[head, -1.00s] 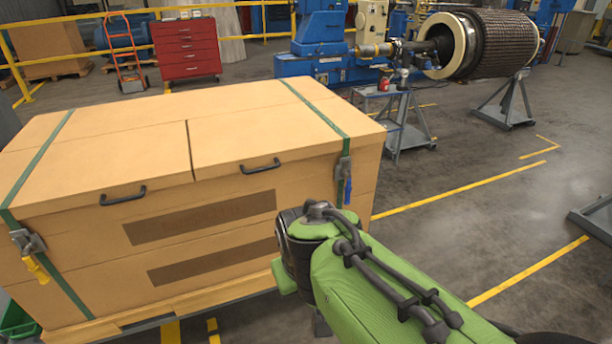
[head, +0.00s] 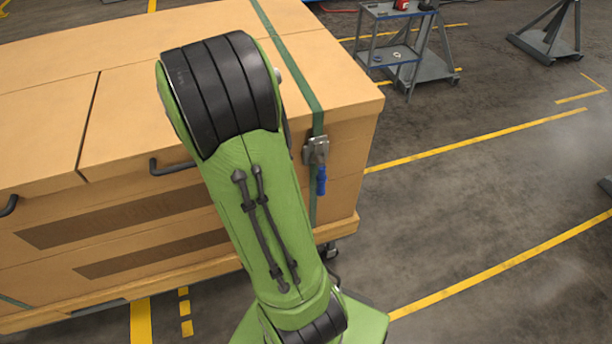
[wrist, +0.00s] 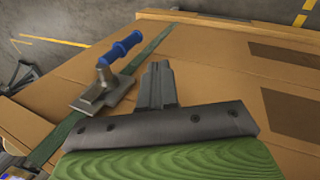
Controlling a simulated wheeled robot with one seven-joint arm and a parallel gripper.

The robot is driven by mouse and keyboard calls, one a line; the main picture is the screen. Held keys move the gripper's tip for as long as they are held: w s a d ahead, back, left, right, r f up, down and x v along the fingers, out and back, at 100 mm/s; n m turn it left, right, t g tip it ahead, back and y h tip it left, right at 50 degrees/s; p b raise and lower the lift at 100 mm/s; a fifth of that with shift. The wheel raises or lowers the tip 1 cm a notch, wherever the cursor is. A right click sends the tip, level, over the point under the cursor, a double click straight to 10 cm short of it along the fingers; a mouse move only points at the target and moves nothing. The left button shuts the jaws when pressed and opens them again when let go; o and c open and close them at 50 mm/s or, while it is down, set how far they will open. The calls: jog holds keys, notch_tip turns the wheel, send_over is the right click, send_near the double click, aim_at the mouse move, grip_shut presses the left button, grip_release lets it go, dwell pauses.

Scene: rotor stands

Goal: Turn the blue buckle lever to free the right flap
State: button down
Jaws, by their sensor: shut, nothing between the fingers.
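The blue buckle lever (head: 321,180) hangs down from a grey metal buckle (head: 316,150) on the crate's front, near its right corner. The buckle sits on a green strap (head: 290,62) that runs over the right flap (head: 128,110). The flap lies flat, closed. In the wrist view, the blue lever (wrist: 120,47) and its buckle (wrist: 103,92) are just left of my gripper (wrist: 158,72). My gripper's fingers are together and empty, pointing toward the crate front, with a gap to the lever. In the head view my arm hides the gripper and part of the flap.
A black handle (head: 172,168) sticks out at the flap's front edge, partly behind my arm. A grey cart (head: 392,55) stands behind the crate at the right. The floor right of the crate is clear, with yellow lines.

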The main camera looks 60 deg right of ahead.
jog(key=s+d+f+b, duration=0.3)
jog(key=d+f, duration=0.3)
jog(key=f, duration=0.3)
jog(key=shift+s+d+f, duration=0.15)
jog(key=shift+s, duration=0.5)
jog(key=shift+w+f+b, duration=0.1)
jog(key=shift+b, duration=0.2)
